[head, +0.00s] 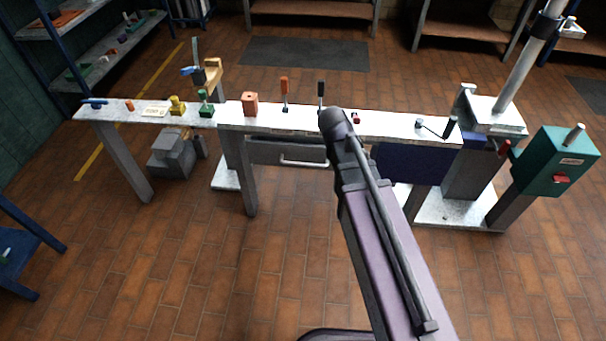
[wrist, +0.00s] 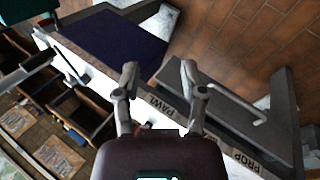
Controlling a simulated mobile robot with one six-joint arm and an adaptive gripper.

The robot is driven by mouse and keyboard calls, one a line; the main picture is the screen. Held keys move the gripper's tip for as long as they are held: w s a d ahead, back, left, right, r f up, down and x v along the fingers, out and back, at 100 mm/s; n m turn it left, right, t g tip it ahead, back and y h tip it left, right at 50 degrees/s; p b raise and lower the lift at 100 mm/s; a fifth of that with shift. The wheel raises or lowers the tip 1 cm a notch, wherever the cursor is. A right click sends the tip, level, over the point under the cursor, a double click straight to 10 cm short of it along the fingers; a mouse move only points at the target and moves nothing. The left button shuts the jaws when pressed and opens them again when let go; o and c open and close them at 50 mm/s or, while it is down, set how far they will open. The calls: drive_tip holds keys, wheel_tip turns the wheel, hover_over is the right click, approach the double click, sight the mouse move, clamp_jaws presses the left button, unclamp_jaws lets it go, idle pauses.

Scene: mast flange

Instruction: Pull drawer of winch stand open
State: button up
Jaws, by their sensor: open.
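The winch stand is a long bench with a pale top (head: 235,120) and grey legs. Its grey drawer (head: 268,152) sits under the top, left of my arm, and looks shut. A pale bar handle (head: 303,162) runs along the drawer's front. In the wrist view the drawer (wrist: 222,128) and its handle (wrist: 238,107) lie right of the fingers. My gripper (wrist: 160,82) is open and empty, above the bench edge near a PAWL label, apart from the handle. In the head view my arm hides the gripper.
On the bench stand an orange block (head: 250,104), two upright handles, one orange (head: 284,93), one black (head: 321,93), and small parts. A dark blue panel (head: 408,165) hangs right of my arm. A green box (head: 556,161) stands far right. Floor before the drawer is clear.

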drive_tip(key=w+a+f+n+t+h+b, duration=0.35)
drive_tip(key=w+a+f+b, duration=0.35)
drive_tip(key=a+f+b, duration=0.8)
drive_tip(key=n+t+h+b, duration=0.3)
drive_tip(key=t+b, duration=0.3)
drive_tip(key=b, duration=1.2)
approach(303, 164)
drive_tip(key=f+v, duration=0.1)
drive_tip(key=v, duration=0.3)
drive_tip(key=shift+w+a+r, duration=0.1)
drive_tip(key=shift+w+r, duration=0.15)
drive_tip(key=shift+w, duration=0.05)
drive_tip(key=shift+b+x, duration=0.9)
drive_tip(key=shift+x, duration=6)
clamp_jaws()
drive_tip(key=shift+s, duration=0.1)
